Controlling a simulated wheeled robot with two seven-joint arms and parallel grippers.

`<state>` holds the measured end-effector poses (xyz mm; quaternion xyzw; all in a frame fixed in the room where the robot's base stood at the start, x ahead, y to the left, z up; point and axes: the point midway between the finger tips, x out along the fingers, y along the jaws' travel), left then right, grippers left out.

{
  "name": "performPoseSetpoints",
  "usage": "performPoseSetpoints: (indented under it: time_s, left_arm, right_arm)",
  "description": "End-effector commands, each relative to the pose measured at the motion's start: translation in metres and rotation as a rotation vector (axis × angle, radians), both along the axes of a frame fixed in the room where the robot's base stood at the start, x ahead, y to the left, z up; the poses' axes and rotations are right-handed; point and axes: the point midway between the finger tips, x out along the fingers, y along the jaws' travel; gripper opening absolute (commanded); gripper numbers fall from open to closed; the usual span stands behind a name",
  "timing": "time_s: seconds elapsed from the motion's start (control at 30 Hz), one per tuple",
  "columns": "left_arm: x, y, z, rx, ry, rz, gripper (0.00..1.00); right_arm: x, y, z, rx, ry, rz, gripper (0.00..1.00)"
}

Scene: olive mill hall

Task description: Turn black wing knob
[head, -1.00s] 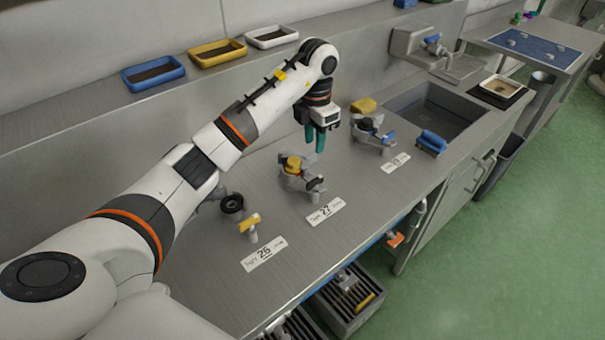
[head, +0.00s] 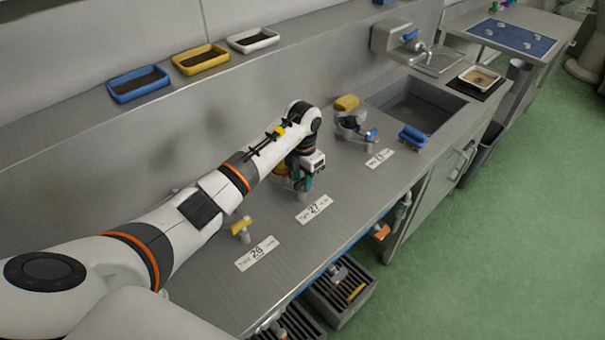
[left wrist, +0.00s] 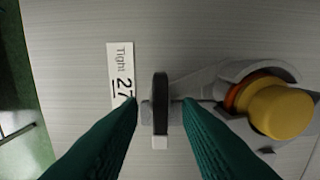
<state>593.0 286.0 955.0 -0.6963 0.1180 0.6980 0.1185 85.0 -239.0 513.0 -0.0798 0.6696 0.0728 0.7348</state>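The black wing knob (left wrist: 160,100) shows edge-on in the left wrist view, on a grey valve body (left wrist: 215,80) with a yellow round cap (left wrist: 280,110). My left gripper (left wrist: 161,104) is open, with one teal finger on each side of the knob and a small gap on both sides. In the head view my left gripper (head: 302,183) points down at the valve behind the "Tight 27" label (head: 314,209) and hides most of it. The label also shows in the left wrist view (left wrist: 122,75). My right gripper is not in view.
A yellow-handled fitting (head: 241,227) stands by label 26 (head: 257,253). Another valve with a blue handle (head: 369,135) stands to the right, near a blue-handled tool (head: 412,135) and the sink (head: 405,105). Blue, yellow and white trays (head: 253,39) line the back ledge.

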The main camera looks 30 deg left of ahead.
Motion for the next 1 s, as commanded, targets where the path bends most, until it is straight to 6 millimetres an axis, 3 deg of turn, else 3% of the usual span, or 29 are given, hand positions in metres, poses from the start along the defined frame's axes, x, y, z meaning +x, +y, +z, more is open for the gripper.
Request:
performPoseSetpoints:
  time_s: [0.27,0.47,1.0]
  left_arm:
    - [0.000,0.000,-0.002,0.000,-0.001,0.000,0.31]
    - [0.000,0.000,-0.002,0.000,-0.001,0.000,0.00]
    - [0.001,0.002,-0.003,0.002,-0.004,-0.112,0.00]
  right_arm:
    - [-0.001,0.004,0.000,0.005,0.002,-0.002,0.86]
    - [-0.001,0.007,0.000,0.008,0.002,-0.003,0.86]
    - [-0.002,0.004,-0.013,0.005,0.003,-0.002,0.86]
